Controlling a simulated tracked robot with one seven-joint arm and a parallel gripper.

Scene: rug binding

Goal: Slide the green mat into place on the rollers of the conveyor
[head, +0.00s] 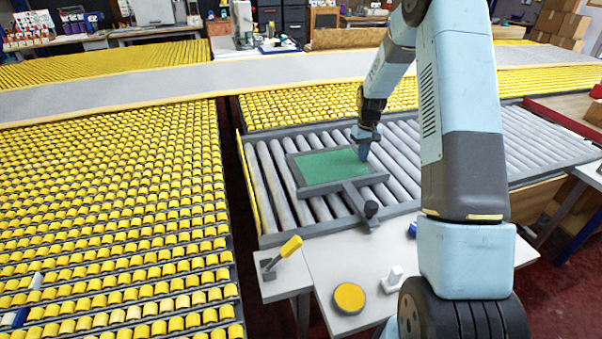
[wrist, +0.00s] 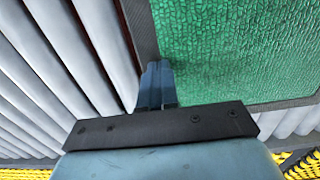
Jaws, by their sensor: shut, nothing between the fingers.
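The green mat (head: 331,164) has a dark grey frame and lies flat on the grey rollers (head: 279,181) of the conveyor, near its left end. A grey bar with a black knob (head: 371,208) extends from the frame toward the front. My gripper (head: 364,152) is shut and empty, pointing down at the right edge of the mat's frame. In the wrist view the shut fingers (wrist: 157,84) are beside the dark frame edge, with the textured green surface (wrist: 235,45) just beyond. Whether the fingertips touch the frame I cannot tell.
A yellow strip (head: 249,189) edges the conveyor's left end. A grey side table (head: 335,265) in front holds a yellow round button (head: 349,297) and a small white switch. A yellow-handled lever (head: 283,254) stands at left. Bare rollers (head: 520,145) lie to the right.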

